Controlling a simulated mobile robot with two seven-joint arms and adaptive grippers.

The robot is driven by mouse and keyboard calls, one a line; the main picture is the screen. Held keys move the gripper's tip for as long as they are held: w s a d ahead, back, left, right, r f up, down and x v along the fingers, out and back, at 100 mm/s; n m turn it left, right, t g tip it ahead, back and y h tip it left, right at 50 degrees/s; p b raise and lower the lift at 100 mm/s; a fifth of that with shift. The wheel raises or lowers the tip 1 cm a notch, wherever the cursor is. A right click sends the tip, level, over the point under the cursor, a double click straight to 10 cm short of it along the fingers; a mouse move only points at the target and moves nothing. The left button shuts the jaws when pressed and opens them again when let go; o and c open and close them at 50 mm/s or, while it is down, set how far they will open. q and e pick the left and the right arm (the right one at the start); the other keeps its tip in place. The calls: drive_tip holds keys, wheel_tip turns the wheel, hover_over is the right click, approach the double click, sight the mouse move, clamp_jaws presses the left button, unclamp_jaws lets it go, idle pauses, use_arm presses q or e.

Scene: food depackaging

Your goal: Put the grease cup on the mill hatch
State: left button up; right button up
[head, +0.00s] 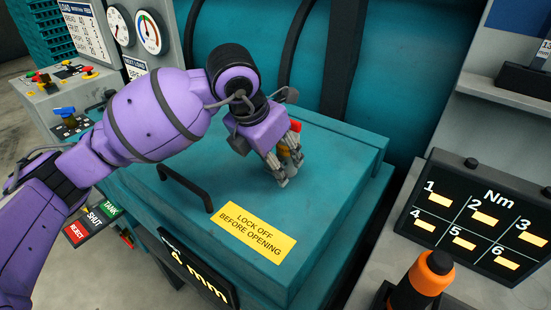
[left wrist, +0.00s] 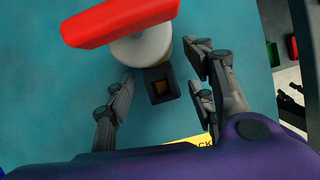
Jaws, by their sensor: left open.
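The grease cup, a pale round body with a red bar on top, shows beyond my fingers in the left wrist view (left wrist: 150,48). In the head view only its red part (head: 296,126) shows clearly behind my fingers. A dark square piece with a brass-coloured centre (left wrist: 161,86) is right beside it; I cannot tell whether they are joined. They are over the teal mill hatch (head: 335,165); contact with it is hidden. My left gripper (head: 287,170) is open, pointing down low over the hatch, its fingers spread around the dark square piece. My right gripper is not in view.
The hatch carries a black handle (head: 186,187) and a yellow "LOCK OFF BEFORE OPENING" label (head: 254,232). A control panel with gauges (head: 134,31) stands at the left. A numbered Nm board (head: 481,215) and an orange-black tool (head: 424,280) are at the right.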

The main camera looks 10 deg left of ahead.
use_arm(q)
drive_tip(key=v, duration=1.2)
